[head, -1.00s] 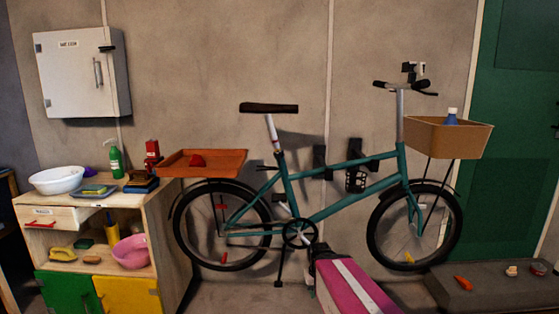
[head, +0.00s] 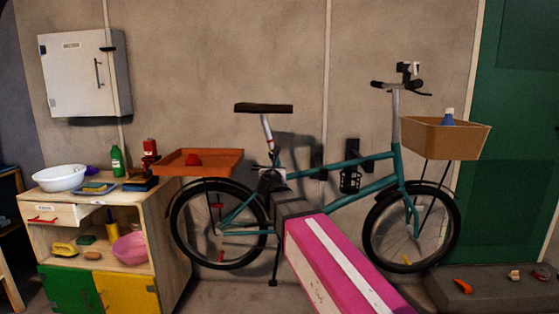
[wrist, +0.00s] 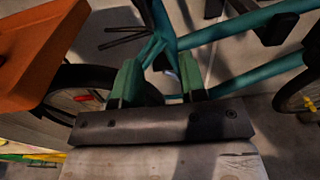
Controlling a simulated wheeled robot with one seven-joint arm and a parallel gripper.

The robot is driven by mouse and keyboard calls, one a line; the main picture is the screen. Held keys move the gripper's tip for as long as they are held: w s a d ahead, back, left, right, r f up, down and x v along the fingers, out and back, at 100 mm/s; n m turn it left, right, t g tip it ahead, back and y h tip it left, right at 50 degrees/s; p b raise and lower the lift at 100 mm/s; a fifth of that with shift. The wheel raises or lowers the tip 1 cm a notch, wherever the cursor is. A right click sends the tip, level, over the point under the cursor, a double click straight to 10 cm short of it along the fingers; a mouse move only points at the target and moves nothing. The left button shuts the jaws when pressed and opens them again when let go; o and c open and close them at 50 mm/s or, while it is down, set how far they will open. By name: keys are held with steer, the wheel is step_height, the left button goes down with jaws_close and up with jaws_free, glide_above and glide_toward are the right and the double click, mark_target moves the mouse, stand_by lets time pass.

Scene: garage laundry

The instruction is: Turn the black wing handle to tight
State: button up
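A small dark piece (head: 261,167) juts left from the bicycle's seat tube, below the saddle (head: 264,108). It may be the black wing handle, but it is too small to tell its shape or angle. My gripper (head: 272,176) is in front of the teal bicycle (head: 375,184) at the seat tube and hides part of it. In the wrist view my gripper (wrist: 159,82) has its two green fingers apart, with nothing clearly held between them. Teal frame tubes (wrist: 245,35) lie just beyond the fingers; I cannot tell whether they touch. No handle shows clearly there.
An orange tray (head: 199,163) sits behind the saddle, close to my gripper's left. A cardboard-coloured basket (head: 446,138) is at the bicycle's front. A wooden cabinet (head: 170,225) stands at left. A low grey step (head: 490,290) lies at lower right.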

mark_target(273, 157)
steer(key=w, duration=0.3)
steer(key=w+r+n, duration=0.1)
steer(key=w, duration=0.3)
steer(key=w+a+r+n, duration=0.1)
steer(key=w, duration=0.2)
steer(key=shift+w+t+y, duration=0.3)
steer(key=shift+w, duration=0.05)
steer(key=c, duration=0.7)
